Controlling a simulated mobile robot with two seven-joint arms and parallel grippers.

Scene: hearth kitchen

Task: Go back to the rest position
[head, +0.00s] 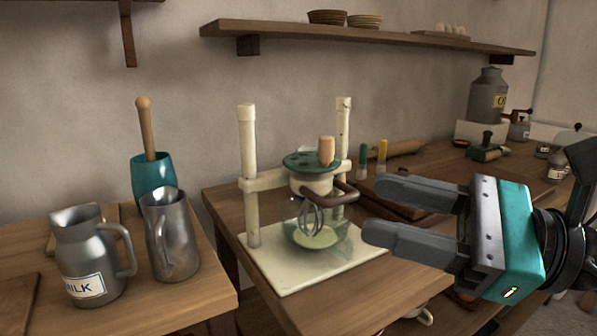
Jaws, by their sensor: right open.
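My right gripper (372,210) comes in from the right, with a teal body and two dark grey fingers pointing left. Its fingers are apart with nothing between them. It is in front of the wooden counter, to the right of the hand mixer stand (247,150). My left gripper does not show in the head view.
A milk jug (85,255), a metal pitcher (172,235) and a teal cup (153,183) with a wooden tool stand on the left table (160,303). A glass bowl (318,240) sits under the mixer. A shelf (370,38) runs above. A grey can (488,95) stands far right.

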